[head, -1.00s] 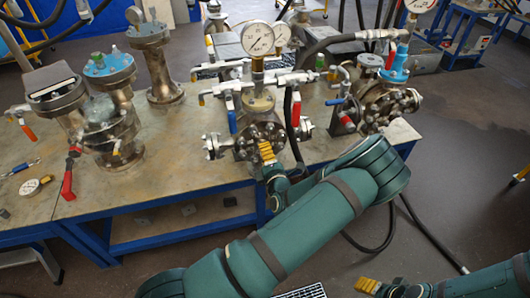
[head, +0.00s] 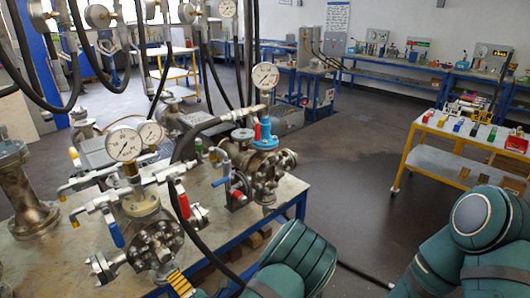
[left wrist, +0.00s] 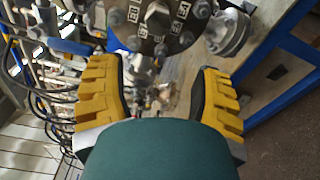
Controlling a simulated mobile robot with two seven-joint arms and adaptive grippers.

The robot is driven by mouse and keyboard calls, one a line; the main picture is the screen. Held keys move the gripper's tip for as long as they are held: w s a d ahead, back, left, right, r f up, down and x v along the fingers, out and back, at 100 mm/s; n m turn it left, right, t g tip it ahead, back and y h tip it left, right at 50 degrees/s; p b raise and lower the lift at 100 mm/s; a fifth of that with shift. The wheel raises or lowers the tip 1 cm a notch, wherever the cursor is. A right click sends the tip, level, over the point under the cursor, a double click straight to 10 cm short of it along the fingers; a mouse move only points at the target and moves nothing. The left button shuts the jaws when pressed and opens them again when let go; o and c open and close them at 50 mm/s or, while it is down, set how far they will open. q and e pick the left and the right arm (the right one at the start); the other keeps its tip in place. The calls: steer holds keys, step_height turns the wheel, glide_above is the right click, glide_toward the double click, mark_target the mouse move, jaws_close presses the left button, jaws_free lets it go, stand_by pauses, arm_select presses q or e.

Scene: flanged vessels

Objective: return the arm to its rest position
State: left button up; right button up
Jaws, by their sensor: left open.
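My left gripper (head: 180,284) shows at the bottom edge of the head view, one yellow finger in sight just below and in front of a flanged vessel (head: 155,243). Most of the hand is cut off by the frame. In the left wrist view, the gripper (left wrist: 158,75) has its two yellow fingers wide apart with nothing between them. The vessel's bolted, labelled flange (left wrist: 155,22) lies beyond the fingertips, and I see no contact. My left arm (head: 290,268) comes up at bottom centre. My right arm (head: 470,240) is at the right; its gripper is out of frame.
A second vessel with a blue top (head: 262,165) stands to the right on the same bench (head: 285,195). Black hoses hang over the bench. A yellow-framed cart (head: 440,165) with small coloured items stands at the right. The floor (head: 350,160) between is clear.

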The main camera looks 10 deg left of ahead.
arm_select(q)
steer(key=s+d+f+n+g+h, duration=0.1)
steer(key=s+f+n+g+h, duration=0.2)
steer(key=s+f+n+g, duration=0.45)
steer(key=s+f+n+g+h, duration=0.2)
steer(key=s+f+n+g, duration=0.3)
steer(key=s+n+g, duration=0.6)
steer(key=s+d+f+n+t+h, duration=0.2)
steer(key=s+d+n+t+h, duration=0.15)
steer(key=d+n+h, duration=0.75)
steer(key=w+d+r+n+t, duration=0.1)
steer(key=w+d+n+t, duration=0.1)
steer(key=w+n, duration=0.3)
steer(key=w+d+r+n+t+h+b, duration=0.1)
steer(key=w+d+r+n+t, duration=0.1)
steer(key=n, duration=0.7)
steer(key=shift+w+d+t+h, duration=0.3)
steer(key=shift+w+d+t, duration=0.65)
steer(key=shift+w, duration=0.95)
steer(key=shift+a, duration=0.15)
